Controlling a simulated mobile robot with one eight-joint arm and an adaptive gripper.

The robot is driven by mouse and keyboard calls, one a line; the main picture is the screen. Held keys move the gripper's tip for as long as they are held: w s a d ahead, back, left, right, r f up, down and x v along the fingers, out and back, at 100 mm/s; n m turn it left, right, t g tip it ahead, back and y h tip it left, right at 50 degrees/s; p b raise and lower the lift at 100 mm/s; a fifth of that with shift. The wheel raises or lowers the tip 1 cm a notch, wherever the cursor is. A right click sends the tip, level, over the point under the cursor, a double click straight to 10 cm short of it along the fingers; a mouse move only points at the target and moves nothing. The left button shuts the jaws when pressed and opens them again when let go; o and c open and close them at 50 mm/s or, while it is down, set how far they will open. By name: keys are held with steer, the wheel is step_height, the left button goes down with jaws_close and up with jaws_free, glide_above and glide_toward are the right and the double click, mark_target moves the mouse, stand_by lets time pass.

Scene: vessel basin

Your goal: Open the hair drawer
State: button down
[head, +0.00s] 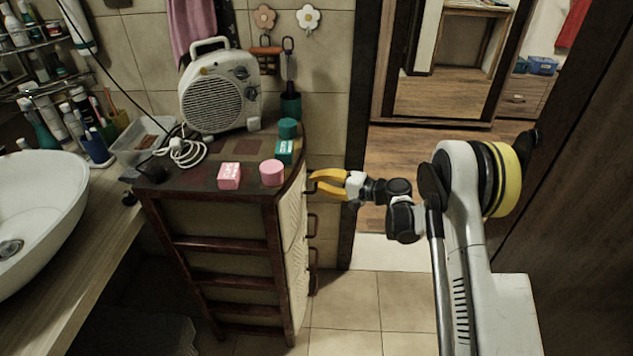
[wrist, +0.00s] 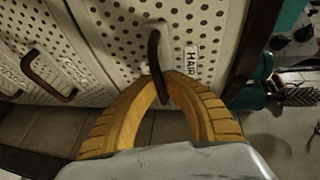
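The hair drawer (wrist: 120,25) has a pale perforated front with a "HAIR" label (wrist: 191,62). It is the top drawer of the brown wooden cabinet (head: 225,244), and its front looks flush with the cabinet. Its dark curved handle (wrist: 154,48) stands out from the front. My gripper (head: 315,181) has yellow fingers and is at the cabinet's right side, at the top drawer's height. In the wrist view my gripper (wrist: 161,84) has one fingertip on each side of the handle, closed in on it. The handle partly hides the contact.
On the cabinet top are a white fan heater (head: 220,92), a pink box (head: 229,176), a pink cylinder (head: 272,172) and green items (head: 286,151). Lower drawer handles (head: 312,225) jut out below. Tiled floor (head: 345,315) right of the cabinet is clear. A sink (head: 38,215) is at left.

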steer(key=d, duration=2.3)
steer(key=shift+s+d, duration=0.25)
steer(key=shift+s, duration=0.15)
steer(key=c, duration=1.5)
jaws_free()
steer(key=v, duration=1.2)
